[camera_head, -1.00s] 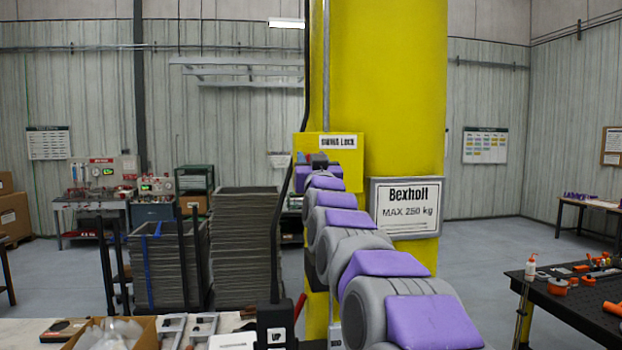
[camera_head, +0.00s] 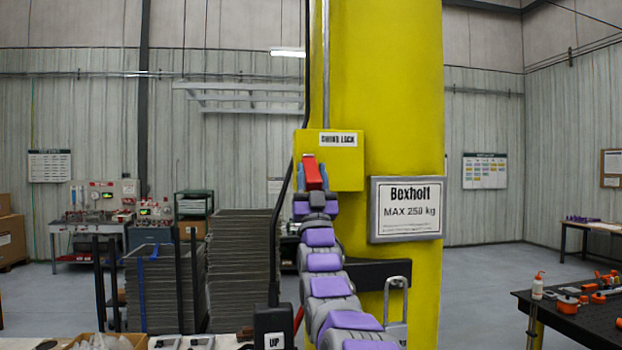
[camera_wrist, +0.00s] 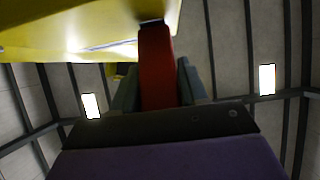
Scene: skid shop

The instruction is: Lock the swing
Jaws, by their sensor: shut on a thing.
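A yellow box (camera_head: 347,172) labelled "SWING LOCK" is mounted on the large yellow column (camera_head: 395,110). A red lever (camera_head: 314,172) stands out from the left part of the box. My gripper (camera_head: 313,181) is shut on the red lever, with a blue-grey finger on each side of it. The wrist view shows the red lever (camera_wrist: 157,68) between the two fingers, its far end close to the yellow box (camera_wrist: 85,30). The lever's pivot and most of its lower part are hidden.
A "Bexholt MAX 250 kg" plate (camera_head: 406,208) is on the column, right of my arm. A black pendant marked UP (camera_head: 273,328) hangs left of my arm. Stacked grey trays (camera_head: 237,265) stand at left. A black table (camera_head: 575,318) with orange parts is at right.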

